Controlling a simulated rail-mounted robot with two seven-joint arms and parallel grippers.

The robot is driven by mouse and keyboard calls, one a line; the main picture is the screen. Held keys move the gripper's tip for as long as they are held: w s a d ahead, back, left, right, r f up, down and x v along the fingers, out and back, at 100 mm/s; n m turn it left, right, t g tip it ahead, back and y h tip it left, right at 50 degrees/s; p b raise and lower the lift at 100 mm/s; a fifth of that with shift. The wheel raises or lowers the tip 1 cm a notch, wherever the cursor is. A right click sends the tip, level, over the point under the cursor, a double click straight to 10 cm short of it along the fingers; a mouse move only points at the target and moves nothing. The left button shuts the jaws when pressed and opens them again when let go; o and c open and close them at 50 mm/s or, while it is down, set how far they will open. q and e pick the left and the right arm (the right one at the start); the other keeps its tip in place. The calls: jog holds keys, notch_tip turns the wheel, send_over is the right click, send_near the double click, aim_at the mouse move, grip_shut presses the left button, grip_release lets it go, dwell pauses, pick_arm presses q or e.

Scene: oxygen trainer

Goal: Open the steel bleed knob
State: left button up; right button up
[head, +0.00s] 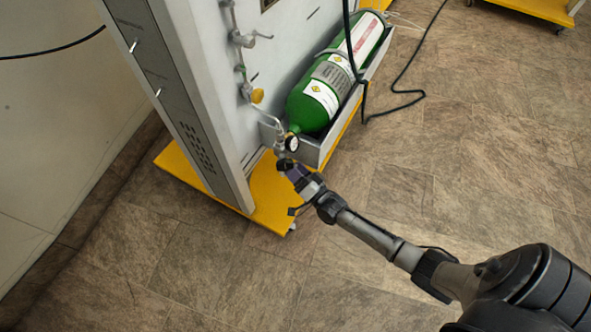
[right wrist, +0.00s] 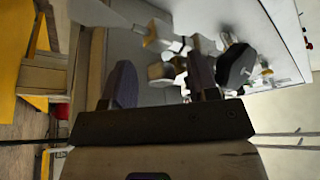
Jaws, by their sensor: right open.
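My right gripper (head: 287,166) is at the valve fittings by the neck of the green cylinder, just below the round pressure gauge (head: 292,143). In the right wrist view the two fingers of my right gripper (right wrist: 162,82) are apart. A small pale, steel-looking knob (right wrist: 160,72) shows between and just beyond them; I take it as the bleed knob, but cannot tell whether a finger touches it. In the head view that knob is hidden or too small to make out. My left gripper is not in view.
The green cylinder (head: 316,100) lies in a grey tray (head: 309,153) on a yellow base (head: 272,200). A yellow knob (head: 257,96) and thin pipes are on the panel (head: 205,60). A black hose (head: 398,92) lies on the floor. The floor at front is clear.

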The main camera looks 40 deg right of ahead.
jog(key=p+v, duration=0.5)
jog(key=v, duration=0.8)
jog(key=shift+s, duration=0.4)
jog(key=shift+f, duration=0.1)
